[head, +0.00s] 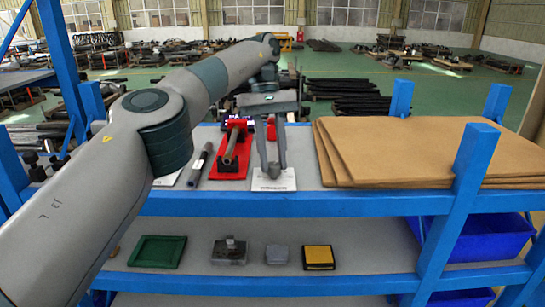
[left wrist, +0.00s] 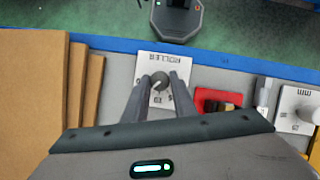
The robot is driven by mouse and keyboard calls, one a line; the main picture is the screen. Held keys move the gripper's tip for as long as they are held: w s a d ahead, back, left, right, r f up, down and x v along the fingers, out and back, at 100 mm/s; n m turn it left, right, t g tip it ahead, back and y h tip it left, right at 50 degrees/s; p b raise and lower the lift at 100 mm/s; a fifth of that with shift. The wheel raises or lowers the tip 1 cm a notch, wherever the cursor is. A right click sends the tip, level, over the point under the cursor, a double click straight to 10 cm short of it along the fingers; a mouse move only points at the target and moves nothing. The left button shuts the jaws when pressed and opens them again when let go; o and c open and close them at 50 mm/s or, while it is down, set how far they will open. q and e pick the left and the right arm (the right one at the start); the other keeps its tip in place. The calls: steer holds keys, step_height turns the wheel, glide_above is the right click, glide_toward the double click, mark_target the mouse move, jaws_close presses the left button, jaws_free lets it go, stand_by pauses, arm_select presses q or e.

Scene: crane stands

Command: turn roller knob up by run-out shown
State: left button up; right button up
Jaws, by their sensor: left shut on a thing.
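The roller knob (left wrist: 159,82) is a small dark round knob on a white plate (left wrist: 148,64) lettered ROLLER. In the left wrist view, the two grey fingers of my left gripper (left wrist: 160,88) stand on either side of it, shut on it. In the head view my left gripper (head: 274,170) points down over the white plate (head: 274,184) near the shelf's front edge, and the fingers hide the knob. A white plate (left wrist: 290,110) marked MM, with a round pale part, lies farther right in the left wrist view; no run-out reading is legible. My right gripper is not in view.
A red stand (head: 214,170) with a grey tube lies left of the gripper. Stacked brown boards (head: 420,150) fill the shelf's right side. Blue posts (head: 470,175) frame the shelf. A lower shelf holds a green tray (head: 158,252) and a yellow-black block (head: 318,257).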

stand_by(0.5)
arm_select(q)
steer(key=o, duration=1)
steer(key=shift+o, duration=0.2)
